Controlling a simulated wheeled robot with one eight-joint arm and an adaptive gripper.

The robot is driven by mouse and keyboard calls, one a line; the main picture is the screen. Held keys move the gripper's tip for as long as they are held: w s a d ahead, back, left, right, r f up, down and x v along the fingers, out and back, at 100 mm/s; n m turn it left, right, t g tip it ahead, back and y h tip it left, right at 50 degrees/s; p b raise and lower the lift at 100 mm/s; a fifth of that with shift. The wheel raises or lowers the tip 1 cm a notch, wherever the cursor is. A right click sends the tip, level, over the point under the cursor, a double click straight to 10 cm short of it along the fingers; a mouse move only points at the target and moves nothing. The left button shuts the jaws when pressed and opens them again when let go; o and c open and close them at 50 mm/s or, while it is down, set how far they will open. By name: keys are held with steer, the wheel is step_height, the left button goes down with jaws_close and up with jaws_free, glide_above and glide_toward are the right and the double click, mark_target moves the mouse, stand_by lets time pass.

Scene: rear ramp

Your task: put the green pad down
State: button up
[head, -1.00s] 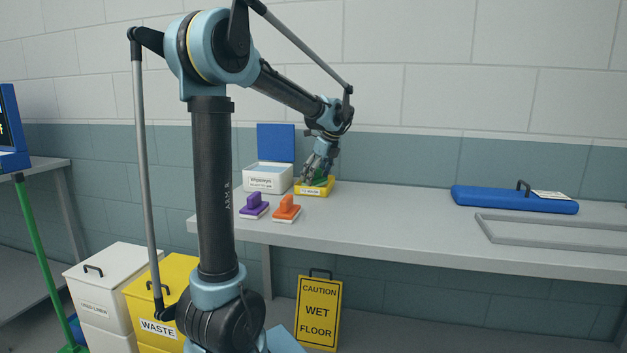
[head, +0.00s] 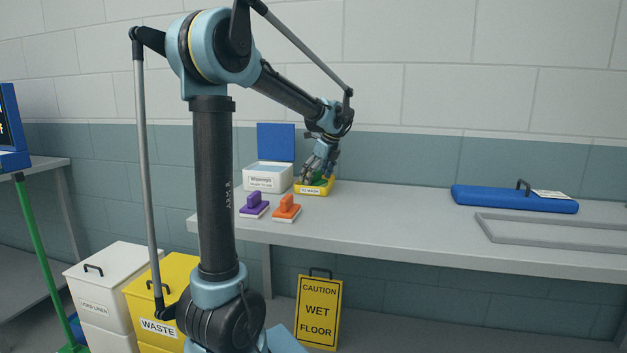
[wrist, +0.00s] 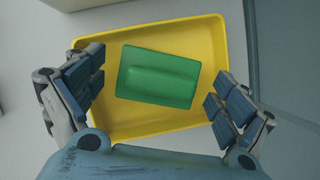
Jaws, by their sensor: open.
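The green pad (wrist: 157,76) lies in the yellow tray (wrist: 150,28), with yellow floor showing around it in the wrist view. In the head view the pad is mostly hidden behind my gripper (head: 318,174), and the tray (head: 314,190) sits on the bench beside the white wipes box. My gripper (wrist: 157,94) is open above the tray. Its fingers are apart on the left and right of the pad, with a gap on both sides.
A white wipes box (head: 266,180) with a raised blue lid (head: 276,142) stands left of the tray. A purple pad (head: 255,204) and an orange pad (head: 287,207) lie in front on the bench. The bench (head: 390,212) is clear toward the blue case (head: 513,199).

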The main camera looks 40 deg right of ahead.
steer(key=v, duration=1.2)
stand_by(0.3)
